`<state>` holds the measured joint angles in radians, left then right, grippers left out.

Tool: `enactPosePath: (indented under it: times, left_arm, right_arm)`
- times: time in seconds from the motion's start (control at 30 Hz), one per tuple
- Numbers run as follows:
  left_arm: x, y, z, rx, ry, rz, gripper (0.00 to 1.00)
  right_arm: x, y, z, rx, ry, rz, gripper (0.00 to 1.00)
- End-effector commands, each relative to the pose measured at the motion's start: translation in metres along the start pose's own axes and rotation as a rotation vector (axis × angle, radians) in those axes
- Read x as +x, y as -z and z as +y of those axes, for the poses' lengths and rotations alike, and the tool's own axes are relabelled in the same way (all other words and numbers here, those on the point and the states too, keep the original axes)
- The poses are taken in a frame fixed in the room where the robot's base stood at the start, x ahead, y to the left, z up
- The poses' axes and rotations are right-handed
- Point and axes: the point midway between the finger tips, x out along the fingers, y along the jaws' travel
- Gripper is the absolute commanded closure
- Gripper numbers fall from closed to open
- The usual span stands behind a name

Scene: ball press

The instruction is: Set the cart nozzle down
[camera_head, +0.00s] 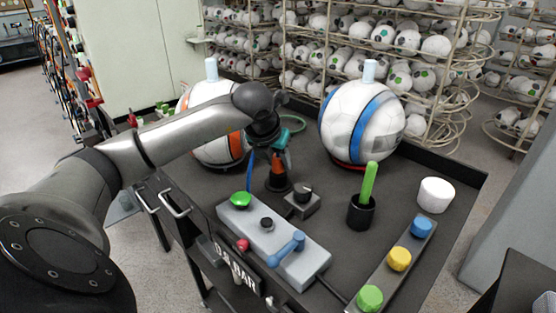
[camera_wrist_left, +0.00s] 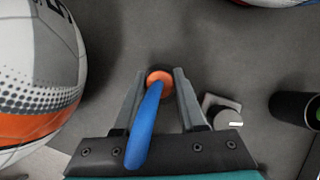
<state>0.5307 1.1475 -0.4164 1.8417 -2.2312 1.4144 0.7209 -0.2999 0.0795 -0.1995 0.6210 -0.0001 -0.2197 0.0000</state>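The cart nozzle (camera_head: 278,169) is orange and black and upright, low over the dark cart top, behind the grey control box. I cannot tell whether its base touches the surface. My left gripper (camera_wrist_left: 160,85) is shut on the nozzle, pointing down. My right gripper is not in view.
Two balls (camera_head: 362,122) (camera_wrist_left: 35,75) stand on stands behind. A small box with a black knob (camera_head: 303,198) is close right of the nozzle. The control box (camera_head: 270,240), a black cup with a green stick (camera_head: 361,211), a white cylinder (camera_head: 436,195) and a button strip (camera_head: 399,259) occupy the cart front and right.

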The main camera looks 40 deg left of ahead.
Motion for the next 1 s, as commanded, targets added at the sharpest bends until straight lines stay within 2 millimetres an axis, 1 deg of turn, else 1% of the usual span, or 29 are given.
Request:
enactPosePath:
  times: [0.03, 0.2, 0.43, 0.57, 0.67, 0.9, 1.0]
  left_arm:
    - [0.000, 0.000, 0.000, 0.000, 0.000, 0.001, 0.53]
    - [0.000, 0.000, 0.000, 0.000, 0.000, 0.001, 0.34]
    - [-0.001, 0.000, 0.000, 0.000, 0.000, 0.001, 0.34]
    - [-0.004, -0.002, 0.000, 0.000, 0.000, 0.001, 0.34]
    - [-0.020, -0.003, 0.001, 0.000, -0.001, -0.003, 0.34]
    - [-0.073, -0.003, 0.001, 0.001, -0.003, -0.005, 0.34]
    - [-0.093, -0.003, 0.001, 0.002, -0.002, -0.004, 0.34]
  right_arm:
    - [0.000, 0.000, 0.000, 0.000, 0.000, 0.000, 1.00]
    - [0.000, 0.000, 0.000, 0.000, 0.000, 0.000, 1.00]
    - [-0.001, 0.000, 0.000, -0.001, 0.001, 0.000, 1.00]
    - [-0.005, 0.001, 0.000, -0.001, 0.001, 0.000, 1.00]
    - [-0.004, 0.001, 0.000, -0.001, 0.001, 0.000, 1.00]
    - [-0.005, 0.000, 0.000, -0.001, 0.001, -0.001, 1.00]
    - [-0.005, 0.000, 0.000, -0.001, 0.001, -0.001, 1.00]
